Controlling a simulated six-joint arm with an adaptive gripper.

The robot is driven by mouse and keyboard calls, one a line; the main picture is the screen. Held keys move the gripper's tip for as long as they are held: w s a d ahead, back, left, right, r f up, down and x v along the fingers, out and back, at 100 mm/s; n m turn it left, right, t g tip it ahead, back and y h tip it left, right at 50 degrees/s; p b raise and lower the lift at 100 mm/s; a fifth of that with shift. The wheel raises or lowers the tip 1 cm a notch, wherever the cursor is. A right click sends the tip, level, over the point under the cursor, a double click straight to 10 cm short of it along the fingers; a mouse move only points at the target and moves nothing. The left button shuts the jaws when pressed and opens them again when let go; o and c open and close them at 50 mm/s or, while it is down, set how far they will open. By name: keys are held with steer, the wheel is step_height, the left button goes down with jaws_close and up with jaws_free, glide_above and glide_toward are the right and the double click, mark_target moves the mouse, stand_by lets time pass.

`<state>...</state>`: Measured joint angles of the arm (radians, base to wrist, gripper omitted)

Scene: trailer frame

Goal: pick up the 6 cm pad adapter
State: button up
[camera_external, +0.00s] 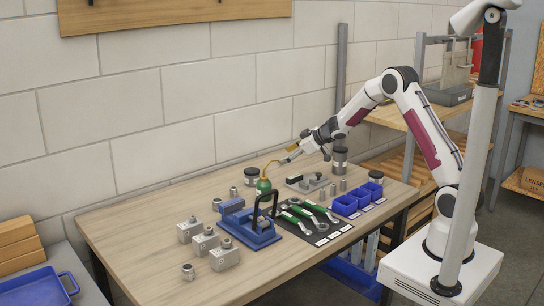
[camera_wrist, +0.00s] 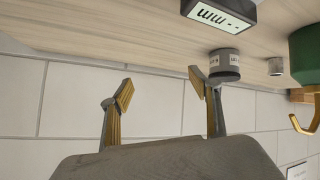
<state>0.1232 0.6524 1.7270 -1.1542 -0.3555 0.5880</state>
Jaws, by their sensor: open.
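I cannot tell for certain which piece is the 6 cm pad adapter. A grey cylinder with a dark end and a pale label band (camera_wrist: 224,65) shows beyond my right finger in the wrist view; its label is too small to read. It looks like the dark-topped can (camera_external: 250,175) near the wall. Small metal cylinders (camera_external: 333,190) stand right of the table's middle. My gripper (camera_external: 289,151) is above the back of the table, its yellow-padded fingers spread. In the wrist view the open gripper (camera_wrist: 160,95) has nothing between its fingers.
A blue vise-like fixture (camera_external: 250,228), green-handled tools (camera_external: 305,212) and blue bins (camera_external: 345,204) crowd the middle. Dark cans (camera_external: 340,158) stand at the back right. The wall is close behind.

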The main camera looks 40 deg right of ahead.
mark_target(252, 177)
steer(key=a+r+n+y, duration=0.1)
steer(key=a+r+y, duration=0.2)
steer(key=a, duration=0.2)
steer(key=a+r+n+g+y, duration=0.1)
steer(key=a+r+y, duration=0.1)
steer(key=a, duration=0.4)
steer(key=shift+s+a+r+n+y, duration=0.15)
steer(key=shift+s+r+n+y, duration=0.25)
steer(key=shift+y, duration=0.5)
steer(key=shift+f, duration=0.15)
steer(key=shift+f, duration=2.8)
steer(key=shift+f, duration=0.1)
